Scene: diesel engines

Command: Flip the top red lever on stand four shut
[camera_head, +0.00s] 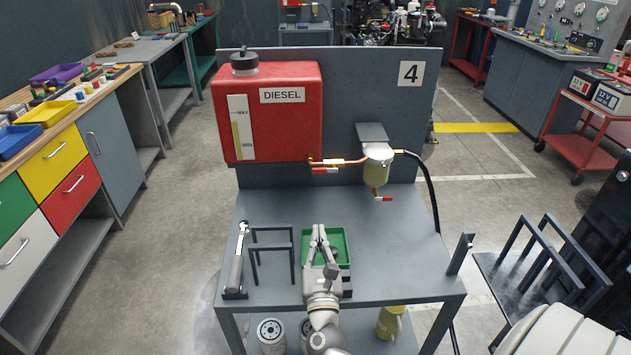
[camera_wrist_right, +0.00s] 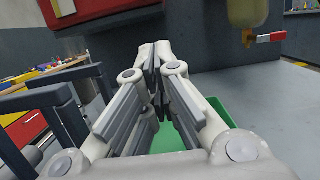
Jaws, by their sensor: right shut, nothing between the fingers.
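Stand four (camera_head: 411,74) carries a red diesel tank (camera_head: 275,115) on its back panel. The top red lever (camera_head: 325,171) lies about level under the copper pipe (camera_head: 338,162) between tank and filter. A second red lever (camera_head: 384,199) sits lower, under the filter bowl (camera_head: 377,175); a red-tipped lever under the bowl also shows in the right wrist view (camera_wrist_right: 270,38). My right gripper (camera_head: 318,231) is shut and empty, above the green tray and below and apart from the top lever. It also fills the right wrist view (camera_wrist_right: 153,60). My left gripper is not in view.
A green tray (camera_head: 346,249) stands on the bench top. Left of it are a dark frame (camera_head: 271,246) and a grey-handled tool (camera_head: 236,265). A black hose (camera_head: 429,185) runs down at the right. The bench top (camera_head: 400,250) right of the tray is clear.

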